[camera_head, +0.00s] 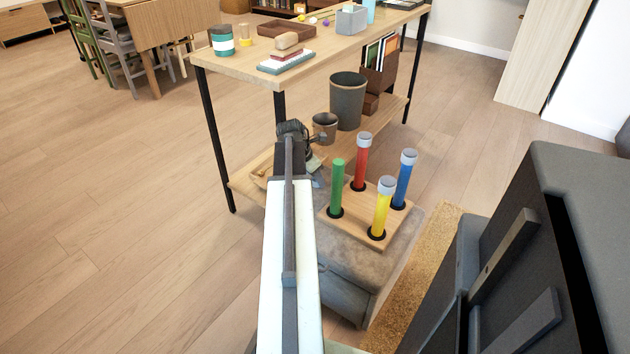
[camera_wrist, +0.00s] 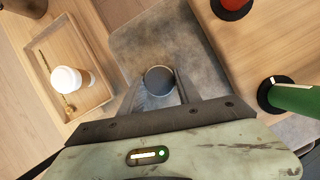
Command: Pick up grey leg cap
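A grey leg cap (camera_wrist: 158,80) shows in the wrist view, round and blue-grey, between the fingertips of my gripper (camera_wrist: 159,90). The fingers lie close on both sides of it; whether they press on it I cannot tell. A soft grey surface (camera_wrist: 135,40) lies beneath. In the head view my gripper (camera_head: 317,181) is low beside the wooden peg board (camera_head: 355,217), partly hidden by my arm, and the cap there is hidden. On the board, the red, blue and yellow pegs carry grey caps (camera_head: 364,138) (camera_head: 409,157) (camera_head: 387,187). The green peg (camera_head: 337,188) has a bare top.
A wooden table with a lower shelf (camera_head: 240,184) stands behind, with a dark bin (camera_head: 347,100) and a brown cup (camera_head: 325,127) on the shelf. The wrist view shows a tray (camera_wrist: 45,82) with a white-lidded cup (camera_wrist: 70,80) at left. Open floor (camera_head: 110,220) lies left.

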